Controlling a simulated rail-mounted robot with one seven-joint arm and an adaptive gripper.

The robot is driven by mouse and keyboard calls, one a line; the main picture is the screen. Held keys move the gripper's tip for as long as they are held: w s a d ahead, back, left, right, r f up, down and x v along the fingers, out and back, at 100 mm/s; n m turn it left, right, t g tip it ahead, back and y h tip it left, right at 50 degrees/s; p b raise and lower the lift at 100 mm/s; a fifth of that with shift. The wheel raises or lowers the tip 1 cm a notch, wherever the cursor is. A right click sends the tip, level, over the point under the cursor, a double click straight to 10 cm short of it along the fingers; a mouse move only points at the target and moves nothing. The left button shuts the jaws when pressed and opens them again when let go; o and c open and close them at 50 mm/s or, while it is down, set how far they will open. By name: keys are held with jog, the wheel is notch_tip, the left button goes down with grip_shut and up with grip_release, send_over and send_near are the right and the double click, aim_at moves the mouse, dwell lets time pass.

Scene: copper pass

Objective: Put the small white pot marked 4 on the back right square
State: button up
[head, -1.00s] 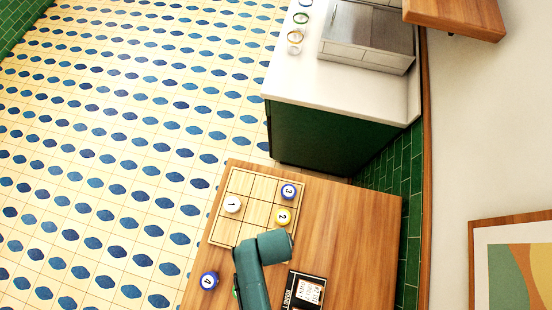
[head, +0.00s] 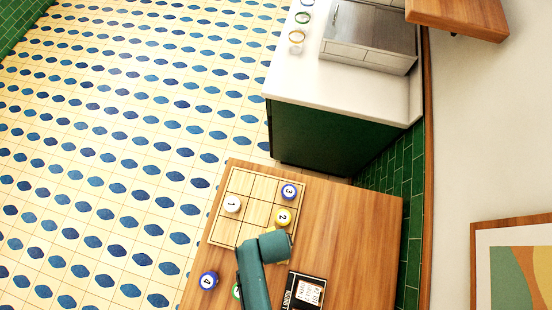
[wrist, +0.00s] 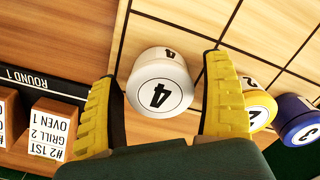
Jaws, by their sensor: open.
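The small white pot marked 4 (wrist: 160,85) stands between the fingers of my gripper (wrist: 160,105) in the wrist view. The fingers are open, one on each side, with a small gap showing to each. The pot appears to stand on the corner square of the wooden grid board (wrist: 200,15), in line with the yellow pot 2 and the blue pot 3.
Yellow pot 2 (head: 283,217), blue pot 3 (head: 289,192) and white pot 1 (head: 232,204) stand on the board. A black sign rack (head: 304,291) lies near my arm.

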notch_tip(320, 180, up, 12)
jog(key=p, duration=0.1)
jog(key=w+r+n+t+y, duration=0.1)
jog(key=w+r+n+t, duration=0.5)
jog(key=w+r, duration=1)
jog(key=w+d+r+n+t, duration=0.1)
jog(key=w+r+t, duration=0.3)
jog(key=r, duration=0.4)
jog(key=w+d+r+n+t, duration=0.1)
jog(key=w+r+t, duration=0.25)
jog(key=r, duration=0.35)
jog(key=s+d+r+n+t, duration=0.1)
jog(key=r+n+t, duration=0.1)
jog(key=r, duration=0.6)
jog(key=s+d+r+n+t+h, duration=0.1)
jog(key=s+d+r+t, duration=0.1)
jog(key=r, duration=0.6)
jog(key=s+d+r+n+t, duration=0.1)
jog(key=r+t, duration=0.3)
jog(key=r, duration=0.4)
jog(key=shift+s+d+r+n+t, duration=0.2)
jog(key=shift+s+d+n+t, duration=0.2)
jog(key=shift+n, duration=0.4)
